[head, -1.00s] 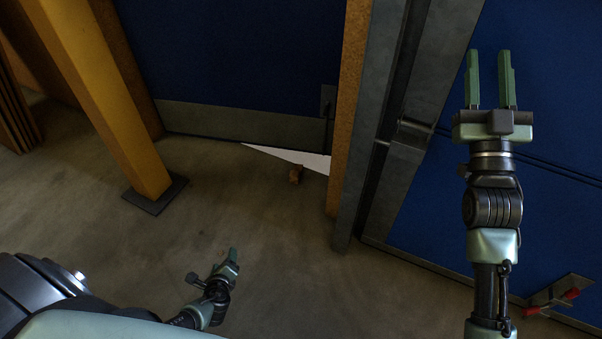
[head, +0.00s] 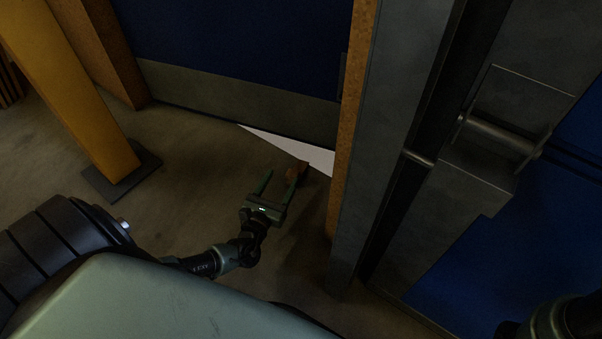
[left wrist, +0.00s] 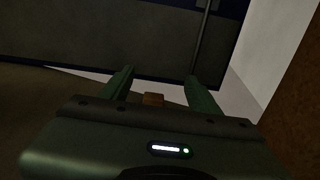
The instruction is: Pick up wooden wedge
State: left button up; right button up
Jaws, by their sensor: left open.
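The wooden wedge (head: 302,168) is a small brown block on the floor near the blue panel's base, beside a bright white triangle on the floor. My left gripper (head: 279,178) is open, low over the floor and just in front of the wedge. One finger partly overlaps the wedge in the head view. In the left wrist view, the wedge (left wrist: 153,99) shows between the two green fingers (left wrist: 160,76), its lower part hidden by the gripper body. I cannot tell if a finger touches it. My right gripper is out of view; only part of that arm shows at lower right.
A grey metal post with an orange-brown edge (head: 350,110) stands close to the right of the wedge. A yellow post (head: 75,80) on a dark foot plate (head: 122,176) stands at left. The concrete floor between them is clear.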

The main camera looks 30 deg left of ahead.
pick_arm(q)
jog(key=b, duration=0.6)
send_near(291, 178)
jog(key=shift+w+a+f, duration=0.1)
jog(key=shift+w+f, duration=0.15)
jog(key=shift+w, duration=0.35)
jog(key=shift+w+a+f, duration=0.1)
jog(key=shift+w+f, duration=0.1)
jog(key=shift+w, duration=0.35)
jog(key=shift+w+a+r, duration=0.15)
jog(key=shift+w+r, duration=0.25)
jog(key=shift+w, duration=0.15)
jog(key=w+b, duration=0.1)
jog(key=w, duration=0.1)
jog(key=w+b, duration=0.1)
jog(key=w+a+b, duration=0.1)
jog(key=w, duration=0.1)
jog(key=shift+w, duration=0.65)
jog(key=shift+r, duration=0.1)
grip_shut()
